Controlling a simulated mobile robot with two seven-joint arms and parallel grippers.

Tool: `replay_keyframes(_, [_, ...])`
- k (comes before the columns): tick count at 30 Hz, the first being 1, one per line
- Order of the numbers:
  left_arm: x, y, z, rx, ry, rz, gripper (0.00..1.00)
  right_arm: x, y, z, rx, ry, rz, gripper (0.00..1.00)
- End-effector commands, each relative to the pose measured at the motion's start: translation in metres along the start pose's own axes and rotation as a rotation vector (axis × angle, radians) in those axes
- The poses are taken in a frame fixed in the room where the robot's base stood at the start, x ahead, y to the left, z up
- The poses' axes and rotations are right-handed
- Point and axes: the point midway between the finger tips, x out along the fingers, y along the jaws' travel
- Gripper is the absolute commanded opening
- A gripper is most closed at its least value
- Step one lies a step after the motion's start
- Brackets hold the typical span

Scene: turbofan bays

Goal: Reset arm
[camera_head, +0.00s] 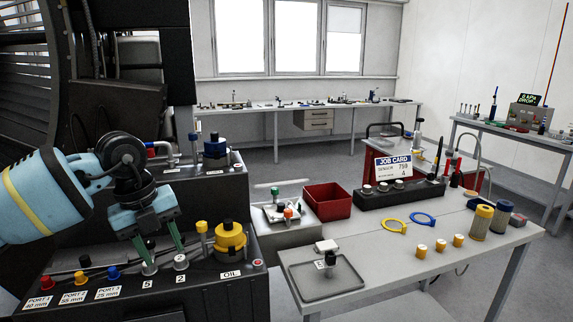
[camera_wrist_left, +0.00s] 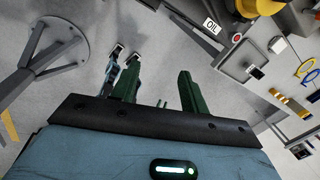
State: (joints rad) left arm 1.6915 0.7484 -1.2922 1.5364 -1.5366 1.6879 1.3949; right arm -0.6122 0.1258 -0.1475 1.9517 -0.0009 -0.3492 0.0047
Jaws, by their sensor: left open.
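My left arm comes in from the left in the head view, with a light blue forearm. My left gripper (camera_head: 162,245) points down over the black port panel (camera_head: 215,293), with its green fingers apart, just above or beside the posts labelled 5 and 2. Whether it touches them I cannot tell. In the left wrist view the green fingers (camera_wrist_left: 157,80) stand wide apart with nothing between them and grey floor beyond. My right gripper is in neither view.
Red, yellow and blue port caps (camera_head: 112,272) line the panel's left. A yellow oil cap (camera_head: 230,238) stands right of my gripper. The grey table (camera_head: 400,268) holds a tray (camera_head: 325,282), a red bin (camera_head: 328,201), rings and cylinders. Open floor lies behind.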

Motion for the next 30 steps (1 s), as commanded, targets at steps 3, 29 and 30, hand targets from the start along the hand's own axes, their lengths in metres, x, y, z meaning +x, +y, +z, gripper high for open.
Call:
replay_keyframes(3, [0.051,-0.033,-0.049,0.127,0.196,-0.138,0.45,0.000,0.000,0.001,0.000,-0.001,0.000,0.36])
replay_keyframes(29, [0.127,-0.121,-0.212,-0.380,0.987,-1.443,0.45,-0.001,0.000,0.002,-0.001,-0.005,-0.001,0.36])
replay_keyframes(30, [0.133,-0.117,-0.207,-0.461,0.979,-1.481,0.45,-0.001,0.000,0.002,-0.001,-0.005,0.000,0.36])
